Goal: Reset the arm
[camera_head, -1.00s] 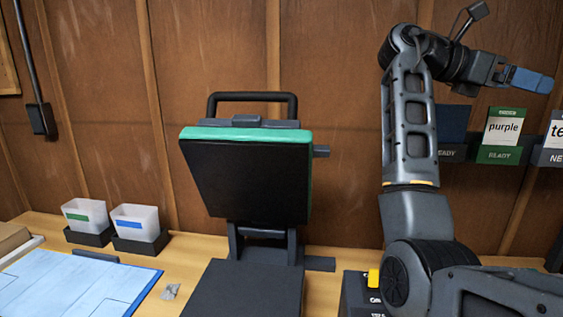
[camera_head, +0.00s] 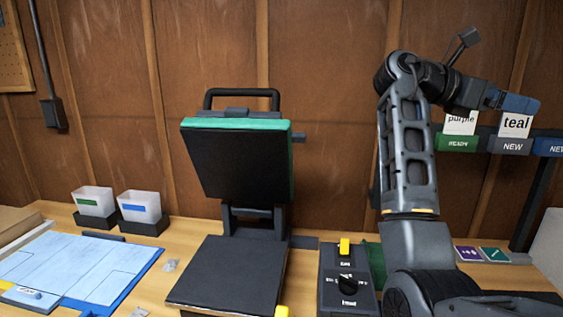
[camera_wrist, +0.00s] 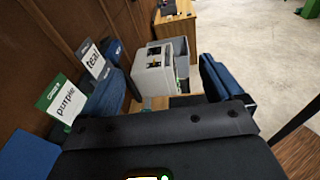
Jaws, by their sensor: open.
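My arm is raised on the right of the head view, bent at the elbow. My gripper (camera_head: 518,103) points right, in front of or near the wall cards; the gap to them is hard to judge. In the wrist view my gripper (camera_wrist: 163,85) shows two blue fingers spread apart, with nothing held between them. My arm hides part of the wall and bench.
A heat press (camera_head: 235,160) stands open on the bench. A purple card (camera_head: 461,123) and a teal card (camera_head: 516,125) sit in wall holders. A control box (camera_head: 345,285), two bins (camera_head: 140,207) and a blue board (camera_head: 85,262) are on the bench. A white machine (camera_wrist: 155,75) stands beyond my gripper.

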